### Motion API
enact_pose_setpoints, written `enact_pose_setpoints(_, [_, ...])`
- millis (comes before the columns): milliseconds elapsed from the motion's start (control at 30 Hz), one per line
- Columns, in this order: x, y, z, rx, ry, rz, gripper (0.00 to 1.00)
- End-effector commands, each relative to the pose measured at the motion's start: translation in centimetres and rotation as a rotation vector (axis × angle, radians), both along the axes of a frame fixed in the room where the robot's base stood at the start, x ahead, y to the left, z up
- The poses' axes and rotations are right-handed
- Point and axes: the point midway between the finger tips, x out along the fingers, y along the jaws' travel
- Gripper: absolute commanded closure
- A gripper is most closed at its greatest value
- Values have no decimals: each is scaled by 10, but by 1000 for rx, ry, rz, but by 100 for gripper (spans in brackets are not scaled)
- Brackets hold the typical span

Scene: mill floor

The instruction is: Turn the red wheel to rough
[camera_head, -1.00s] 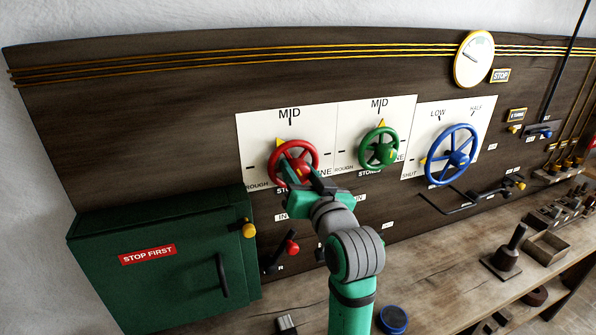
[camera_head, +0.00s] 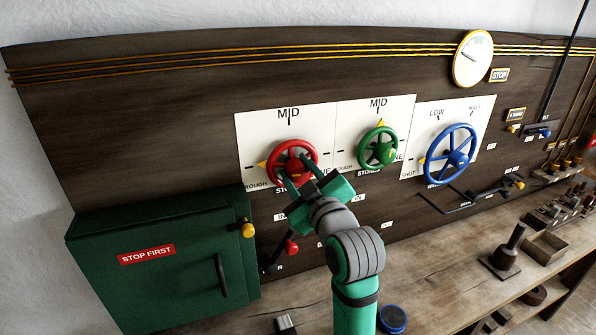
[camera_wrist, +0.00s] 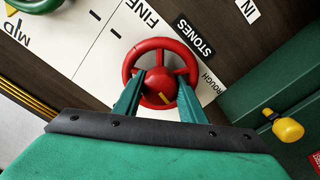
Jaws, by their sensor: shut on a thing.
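The red wheel (camera_head: 281,147) is on the left white plate (camera_head: 248,130) of the dark panel, marked MID at the top, ROUGH at lower left and FINE at lower right. Its yellow pointer (camera_head: 262,165) points left, between MID and ROUGH and a little above the ROUGH word (camera_head: 256,183). My gripper (camera_head: 300,172) reaches it from the lower right. In the wrist view, the fingers (camera_wrist: 160,88) sit on both sides of the red hub (camera_wrist: 158,80), across the wheel, and hold it. The fingers hide part of the rim.
A green wheel (camera_head: 377,148) with its pointer up at MID is close on the right, then a larger blue wheel (camera_head: 450,154). A green box (camera_head: 150,280) is at lower left. A red-knobbed lever (camera_head: 291,247) is just below my gripper.

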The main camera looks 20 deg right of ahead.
Motion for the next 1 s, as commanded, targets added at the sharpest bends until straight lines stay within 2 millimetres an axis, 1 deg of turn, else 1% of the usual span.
enact_pose_setpoints(200, [-1,-2,-2,-116,0,-3,85])
enact_pose_setpoints(400, [-1,-3,-2,-174,-2,-4,86])
enact_pose_setpoints(933, [-1,-3,-1,-195,-3,-4,85])
enact_pose_setpoints(967, [-1,-3,-1,-195,-3,-4,58])
enact_pose_setpoints(1000, [-1,-3,-1,-195,-4,-3,49])
